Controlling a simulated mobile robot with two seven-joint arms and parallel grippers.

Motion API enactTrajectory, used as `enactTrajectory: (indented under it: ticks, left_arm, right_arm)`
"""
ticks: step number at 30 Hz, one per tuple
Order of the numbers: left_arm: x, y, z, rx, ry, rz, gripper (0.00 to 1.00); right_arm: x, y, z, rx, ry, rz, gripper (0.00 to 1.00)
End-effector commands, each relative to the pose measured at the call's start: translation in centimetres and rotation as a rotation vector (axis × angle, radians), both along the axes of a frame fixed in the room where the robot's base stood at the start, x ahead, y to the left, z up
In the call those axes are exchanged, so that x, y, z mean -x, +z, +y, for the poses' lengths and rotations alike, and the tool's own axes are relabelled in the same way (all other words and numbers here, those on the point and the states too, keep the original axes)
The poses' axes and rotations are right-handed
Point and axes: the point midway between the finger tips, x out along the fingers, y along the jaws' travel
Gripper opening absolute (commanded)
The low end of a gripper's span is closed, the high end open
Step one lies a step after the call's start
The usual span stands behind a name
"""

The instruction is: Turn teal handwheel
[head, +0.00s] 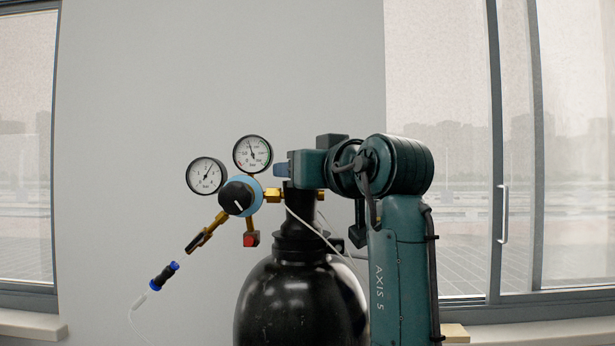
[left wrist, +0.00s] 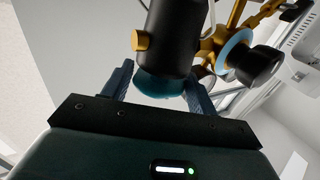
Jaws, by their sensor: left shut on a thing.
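The teal handwheel (left wrist: 160,84) shows in the left wrist view at the end of the black valve body (left wrist: 172,40), between the two fingers of my left gripper (left wrist: 158,76). The fingers lie on either side of the wheel and are shut on it. In the head view my left gripper (head: 283,170) is at the top of the black gas cylinder (head: 300,298), above the valve. There the handwheel is mostly or wholly hidden by the gripper and wrist. My right gripper is not in view.
A regulator with a dark knob (head: 238,196) and two round gauges, a left one (head: 206,175) and a right one (head: 252,154), sticks out left of the valve. A hose end with blue rings (head: 164,276) hangs lower left. Windows flank the plain wall.

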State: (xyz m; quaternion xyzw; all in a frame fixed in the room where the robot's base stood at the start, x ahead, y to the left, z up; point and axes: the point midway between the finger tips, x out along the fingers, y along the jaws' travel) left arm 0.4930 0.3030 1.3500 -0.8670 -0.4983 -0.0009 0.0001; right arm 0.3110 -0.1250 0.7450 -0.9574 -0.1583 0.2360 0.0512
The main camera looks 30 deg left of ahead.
Motion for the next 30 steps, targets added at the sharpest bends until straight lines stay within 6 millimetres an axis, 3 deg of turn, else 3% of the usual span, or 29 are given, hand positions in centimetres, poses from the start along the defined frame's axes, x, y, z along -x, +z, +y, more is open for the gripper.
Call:
enactTrajectory:
  ticks: [9,23,24,30]
  left_arm:
    - [0.17,0.01,0.11,0.001,-0.098,0.001,0.36]
    - [0.13,0.0,0.09,0.002,-0.11,0.001,0.36]
    - [0.13,0.0,0.09,0.002,-0.11,0.001,0.62]
    - [0.13,0.0,0.09,0.002,-0.109,0.001,0.76]
  right_arm:
    - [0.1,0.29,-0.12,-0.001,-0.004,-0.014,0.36]
    - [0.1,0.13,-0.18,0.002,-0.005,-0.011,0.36]
    - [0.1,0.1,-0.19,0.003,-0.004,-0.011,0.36]
    - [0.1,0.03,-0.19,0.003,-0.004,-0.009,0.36]
